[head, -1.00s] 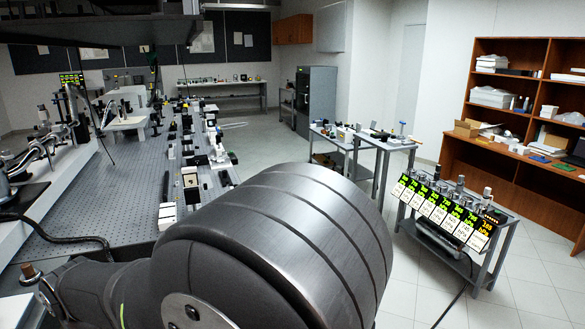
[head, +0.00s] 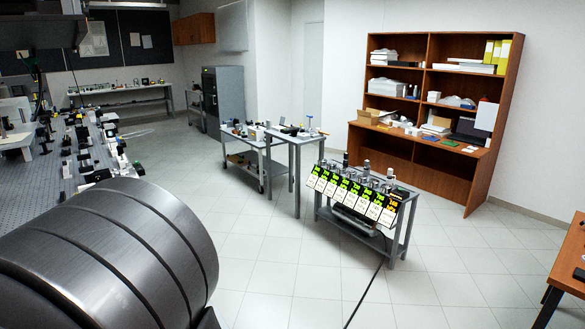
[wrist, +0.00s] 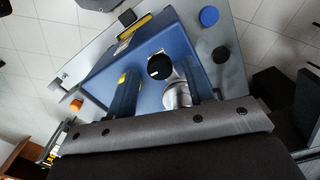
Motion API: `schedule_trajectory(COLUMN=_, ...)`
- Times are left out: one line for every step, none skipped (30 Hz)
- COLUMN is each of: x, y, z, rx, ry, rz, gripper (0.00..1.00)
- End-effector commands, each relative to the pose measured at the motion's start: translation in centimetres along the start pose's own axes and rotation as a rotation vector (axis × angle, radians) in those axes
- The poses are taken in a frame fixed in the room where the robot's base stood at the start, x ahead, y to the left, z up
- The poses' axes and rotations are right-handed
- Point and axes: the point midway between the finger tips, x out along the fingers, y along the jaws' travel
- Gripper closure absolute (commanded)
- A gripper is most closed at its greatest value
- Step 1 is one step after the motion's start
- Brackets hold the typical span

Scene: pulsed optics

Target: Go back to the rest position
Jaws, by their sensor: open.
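In the wrist view my gripper (wrist: 160,82) points toward a grey tabletop (wrist: 232,45) seen at a steep tilt. Its two dark fingers stand apart, with nothing held between them. A large blue box (wrist: 178,38) lies beyond the fingers, with a black round cap (wrist: 160,66) and a silver cylinder (wrist: 177,95) in view between them. I cannot tell how far the fingers are from the box. The head view does not show the gripper; a big grey rounded part of my own arm fills its lower left.
The head view shows an optics bench (head: 75,175) at left, two small grey tables, a low rack with several lit displays (head: 350,190), a wooden shelf (head: 440,115) and a brown desk corner (head: 570,262) at right. The tiled floor (head: 270,285) between them is open.

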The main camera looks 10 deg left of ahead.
Motion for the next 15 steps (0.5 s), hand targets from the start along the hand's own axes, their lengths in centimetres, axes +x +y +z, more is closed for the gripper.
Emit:
schedule_trajectory(x=-0.7, y=-0.1, z=-0.1, rx=0.0, ry=0.002, rz=-0.004, gripper=0.52)
schedule_trajectory(x=-1.1, y=-0.1, z=-0.1, rx=0.0, ry=0.003, rz=-0.004, gripper=0.52)
schedule_trajectory(x=-1.7, y=-0.1, z=-0.1, rx=0.0, ry=0.003, rz=-0.005, gripper=0.52)
schedule_trajectory(x=-2.2, y=-0.1, z=-0.1, rx=0.0, ry=0.003, rz=-0.005, gripper=0.52)
schedule_trajectory(x=-2.8, y=-0.1, z=0.0, rx=0.0, ry=0.003, rz=-0.004, gripper=0.52)
schedule_trajectory(x=-3.6, y=-0.1, z=-0.1, rx=0.0, ry=0.004, rz=-0.006, gripper=0.52)
schedule_trajectory(x=-4.2, y=-0.1, z=-0.1, rx=0.0, ry=0.004, rz=-0.006, gripper=0.52)
schedule_trajectory(x=-4.8, y=-0.1, z=-0.1, rx=0.0, ry=0.004, rz=-0.006, gripper=0.52)
schedule_trajectory(x=-5.6, y=-0.1, z=-0.1, rx=0.0, ry=0.003, rz=-0.005, gripper=0.52)
schedule_trajectory(x=-6.2, y=-0.1, z=-0.1, rx=0.0, ry=0.004, rz=-0.006, gripper=0.52)
schedule_trajectory(x=-6.8, y=-0.1, z=-0.1, rx=0.0, ry=0.004, rz=-0.006, gripper=0.52)
schedule_trajectory(x=-7.6, y=-0.1, z=-0.1, rx=0.0, ry=0.003, rz=-0.005, gripper=0.52)
schedule_trajectory(x=-8.2, y=-0.1, z=-0.1, rx=0.0, ry=0.004, rz=-0.006, gripper=0.52)
schedule_trajectory(x=-8.8, y=-0.1, z=-0.1, rx=0.0, ry=0.004, rz=-0.006, gripper=0.52)
schedule_trajectory(x=-9.6, y=-0.1, z=-0.1, rx=0.0, ry=0.004, rz=-0.006, gripper=0.52)
